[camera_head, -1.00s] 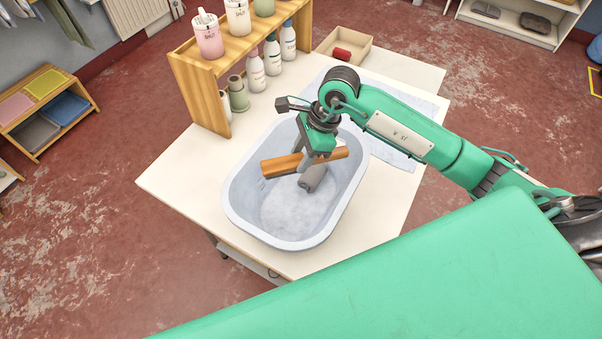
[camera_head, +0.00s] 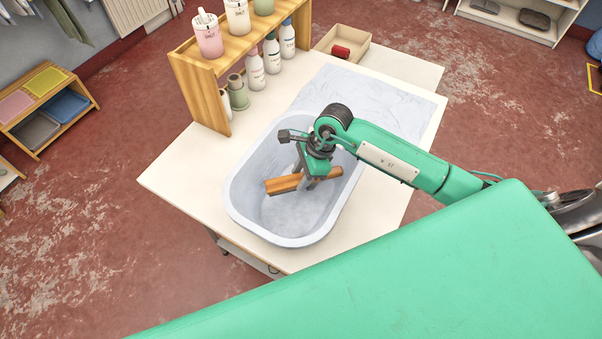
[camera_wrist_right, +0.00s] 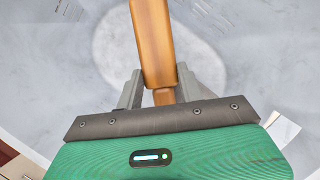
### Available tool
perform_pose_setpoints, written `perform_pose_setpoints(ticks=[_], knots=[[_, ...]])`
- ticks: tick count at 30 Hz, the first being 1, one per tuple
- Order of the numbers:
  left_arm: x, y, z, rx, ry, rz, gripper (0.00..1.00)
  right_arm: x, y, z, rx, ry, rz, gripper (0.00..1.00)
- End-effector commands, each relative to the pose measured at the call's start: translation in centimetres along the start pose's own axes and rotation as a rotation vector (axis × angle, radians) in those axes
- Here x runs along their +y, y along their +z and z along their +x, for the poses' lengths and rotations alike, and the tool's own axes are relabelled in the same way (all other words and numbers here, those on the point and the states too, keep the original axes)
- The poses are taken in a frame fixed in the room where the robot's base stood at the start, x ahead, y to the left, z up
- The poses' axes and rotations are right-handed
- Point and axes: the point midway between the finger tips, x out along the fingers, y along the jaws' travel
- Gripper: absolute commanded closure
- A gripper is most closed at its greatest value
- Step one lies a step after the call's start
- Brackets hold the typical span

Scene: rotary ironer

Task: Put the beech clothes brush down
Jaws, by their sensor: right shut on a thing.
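The beech clothes brush (camera_head: 283,184) is an orange-brown wooden bar. My right gripper (camera_head: 304,180) is shut on it and holds it inside the pale grey-blue basin (camera_head: 237,211). In the right wrist view the brush (camera_wrist_right: 153,45) runs up from between the two grey fingers of my right gripper (camera_wrist_right: 160,92). The basin's pale floor shows behind it. I cannot tell whether the brush touches the basin floor. The brush's right part is partly hidden by the gripper. My left gripper is not in view.
The basin stands on a cream table (camera_head: 180,180). A wooden shelf (camera_head: 211,103) with several bottles and jars stands behind it at left. A pale crumpled cloth (camera_head: 375,98) lies behind right. A shallow box (camera_head: 325,40) holds a red thing. The table's left corner is clear.

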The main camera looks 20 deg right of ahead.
Motion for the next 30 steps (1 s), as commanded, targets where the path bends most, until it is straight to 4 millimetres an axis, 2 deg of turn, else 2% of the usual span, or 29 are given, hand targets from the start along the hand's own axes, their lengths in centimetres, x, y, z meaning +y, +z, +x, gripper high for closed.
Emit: perform_pose_setpoints(ticks=[2, 3, 6, 14, 18, 19, 23, 30], knots=[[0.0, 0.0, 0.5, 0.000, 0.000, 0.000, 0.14, 0.0, -0.2, 0.4, 0.000, -0.001, -0.001, 0.87], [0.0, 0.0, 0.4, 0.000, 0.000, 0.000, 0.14, 0.0, -0.1, 0.3, 0.000, -0.001, -0.001, 0.58], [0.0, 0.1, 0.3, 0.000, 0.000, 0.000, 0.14, 0.0, -0.1, 0.2, 0.000, 0.000, 0.000, 0.41], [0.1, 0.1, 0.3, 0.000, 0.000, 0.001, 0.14, 0.0, -0.1, 0.2, 0.000, 0.000, 0.000, 0.41], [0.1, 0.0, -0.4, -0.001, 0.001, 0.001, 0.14, 0.0, 0.2, -0.4, 0.000, 0.001, 0.001, 0.41], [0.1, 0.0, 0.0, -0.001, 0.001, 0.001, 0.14, -0.1, 0.0, -0.6, 0.001, -0.002, 0.000, 0.41], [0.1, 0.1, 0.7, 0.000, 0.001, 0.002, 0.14, -0.1, -0.1, -2.9, 0.003, -0.005, -0.002, 0.41], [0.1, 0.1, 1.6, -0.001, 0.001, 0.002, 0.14, -0.1, -0.1, -8.2, 0.002, -0.004, -0.001, 0.41]])
